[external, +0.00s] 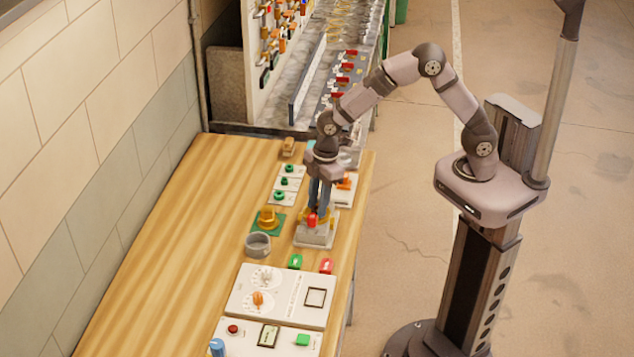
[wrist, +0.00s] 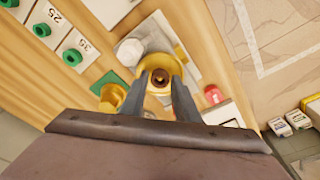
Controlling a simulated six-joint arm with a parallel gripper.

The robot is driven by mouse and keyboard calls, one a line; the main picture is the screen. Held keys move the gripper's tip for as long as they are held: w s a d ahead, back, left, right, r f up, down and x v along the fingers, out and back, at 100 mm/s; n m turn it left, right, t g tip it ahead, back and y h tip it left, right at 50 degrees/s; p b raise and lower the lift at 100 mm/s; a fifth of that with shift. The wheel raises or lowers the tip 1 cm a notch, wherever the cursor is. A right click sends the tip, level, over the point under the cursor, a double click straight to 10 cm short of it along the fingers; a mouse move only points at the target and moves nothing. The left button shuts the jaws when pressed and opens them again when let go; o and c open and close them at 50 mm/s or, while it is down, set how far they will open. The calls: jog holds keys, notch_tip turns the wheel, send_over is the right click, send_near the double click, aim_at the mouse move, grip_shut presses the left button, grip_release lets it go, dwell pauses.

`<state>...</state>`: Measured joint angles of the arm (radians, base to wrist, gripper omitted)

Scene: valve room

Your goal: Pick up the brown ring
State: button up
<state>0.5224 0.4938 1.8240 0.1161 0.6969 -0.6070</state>
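A dark brown ring (wrist: 160,77) shows in the wrist view, seated in the middle of a round yellow part on a pale base plate. In the external view the pale base (external: 318,235) stands near the right edge of the wooden bench, with the ring hard to make out there. My gripper (wrist: 160,88) points down over the yellow part. Its two grey fingers are apart, one on each side of the ring. It also shows in the external view (external: 319,200). I cannot tell whether the fingertips touch anything.
A yellow knob on a green plate (external: 268,218) and a grey cup (external: 258,245) stand to the left. Green buttons on white plates (external: 285,182) lie behind. Green (external: 295,261) and red (external: 326,266) pieces lie in front, before a white dial panel (external: 280,293). The bench's left side is clear.

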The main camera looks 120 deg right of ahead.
jog(key=c, duration=0.5)
jog(key=shift+c, duration=0.2)
notch_tip(320, 180, up, 10)
jog(key=b, duration=0.2)
